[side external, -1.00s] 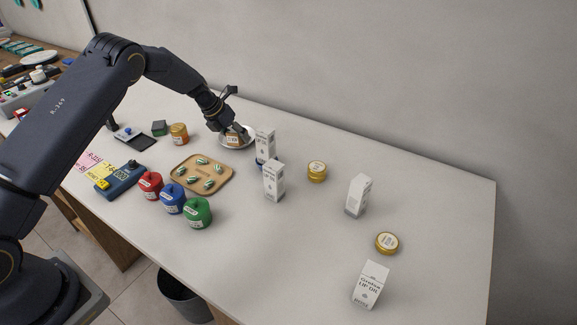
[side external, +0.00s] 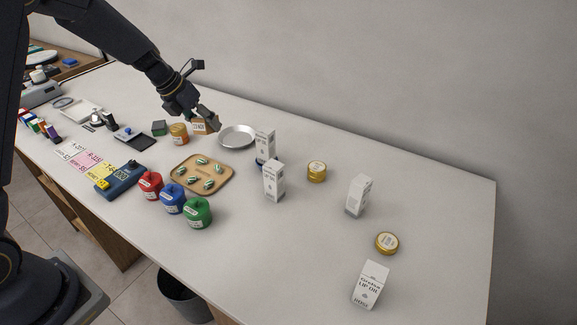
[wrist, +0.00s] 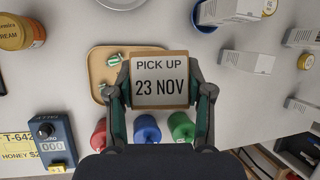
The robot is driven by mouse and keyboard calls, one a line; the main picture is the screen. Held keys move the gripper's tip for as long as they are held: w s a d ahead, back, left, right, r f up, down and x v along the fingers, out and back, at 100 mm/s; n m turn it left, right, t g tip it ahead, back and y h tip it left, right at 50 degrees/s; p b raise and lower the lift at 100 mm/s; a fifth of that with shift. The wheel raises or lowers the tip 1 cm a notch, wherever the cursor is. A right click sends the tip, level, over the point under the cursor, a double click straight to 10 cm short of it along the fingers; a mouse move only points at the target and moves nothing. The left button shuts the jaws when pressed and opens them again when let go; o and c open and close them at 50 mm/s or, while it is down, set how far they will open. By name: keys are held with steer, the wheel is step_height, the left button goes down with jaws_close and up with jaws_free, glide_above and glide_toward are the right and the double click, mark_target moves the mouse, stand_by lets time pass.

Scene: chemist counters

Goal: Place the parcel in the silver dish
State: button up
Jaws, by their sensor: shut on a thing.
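The parcel (wrist: 160,97) is a small brown box with a white label reading "PICK UP 23 NOV". My gripper (side external: 204,122) is shut on it, with a finger on each side in the wrist view. In the side view the parcel (side external: 198,128) is partly hidden by the gripper and is just left of the silver dish (side external: 238,136). The dish is round, shallow and empty. Only its rim (wrist: 122,5) shows at the top edge of the wrist view. I cannot tell how high the parcel is above the counter.
A wooden tray (side external: 228,181) with small green-striped items lies in front. White lip oil boxes (side external: 274,182) stand right of the dish. Red, blue and green jars (side external: 172,200) line the front.

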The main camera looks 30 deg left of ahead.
steer(key=shift+s+r, duration=0.25)
steer(key=shift+s, duration=0.2)
steer(key=shift+a, duration=0.1)
steer(key=shift+w+d+f+m+t, duration=0.3)
steer(key=shift+w+m, duration=0.2)
steer(key=shift+w, duration=0.15)
steer(key=shift+w+d+f+m+t, duration=0.2)
steer(key=shift+w+d+f+m, duration=0.1)
steer(key=shift+w+m, duration=0.25)
steer(key=shift+w+f+t+y, duration=0.15)
steer(key=shift+t+y, duration=0.25)
steer(key=shift+s+a+r+t+y, duration=0.2)
steer(key=shift+a+r+t+y, duration=0.05)
steer(key=shift+a+t+y, duration=0.05)
steer(key=shift+s+a+n+t+y, duration=0.2)
steer(key=shift+a+n+t+y, duration=0.15)
steer(key=shift+a, duration=0.75)
glide_toward(241, 136)
steer(key=w, duration=0.1)
steer(key=w+f, duration=0.1)
steer(key=w, duration=0.1)
steer(key=shift+w+d, duration=0.2)
steer(key=shift+w, duration=0.15)
steer(key=shift+w+f, duration=0.15)
steer(key=shift+f, duration=0.15)
steer(key=shift+w+f, duration=0.1)
steer(key=shift+f, duration=1.45)
steer(key=shift+f, duration=0.15)
